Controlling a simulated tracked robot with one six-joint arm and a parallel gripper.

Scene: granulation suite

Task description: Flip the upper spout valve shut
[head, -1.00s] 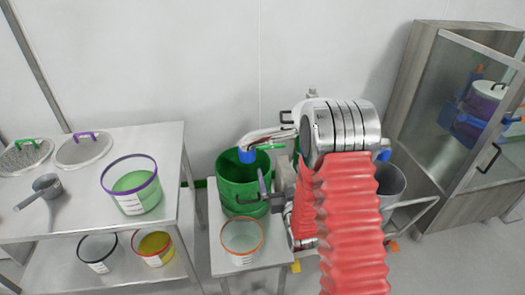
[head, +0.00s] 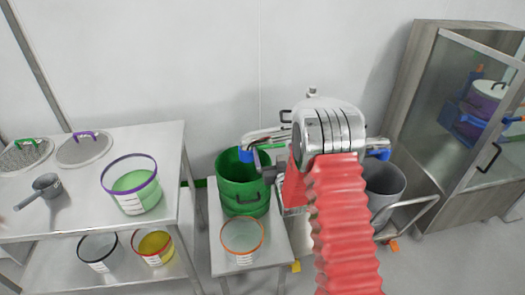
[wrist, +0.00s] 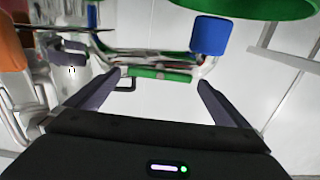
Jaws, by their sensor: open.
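The upper spout is a shiny metal pipe (head: 268,134) with a blue end (head: 246,155) above a green drum (head: 241,188). In the wrist view its blue end (wrist: 209,35) is beyond my right finger. The green valve lever (wrist: 160,75) lies across the wrist view, roughly along the pipe. My gripper (wrist: 152,79) is open, with one finger toward each end of the lever. Contact cannot be told. In the head view my gripper (head: 266,162) is beside the spout, over the drum's right side, and mostly covers the lever.
A small table (head: 278,256) holds the drum and an orange-rimmed tub (head: 242,236). A bench (head: 75,222) with tubs, lids and a scoop stands left. A grey bin (head: 384,187) and a glass-door cabinet (head: 462,120) stand right. Another metal part (wrist: 70,55) is close left in the wrist view.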

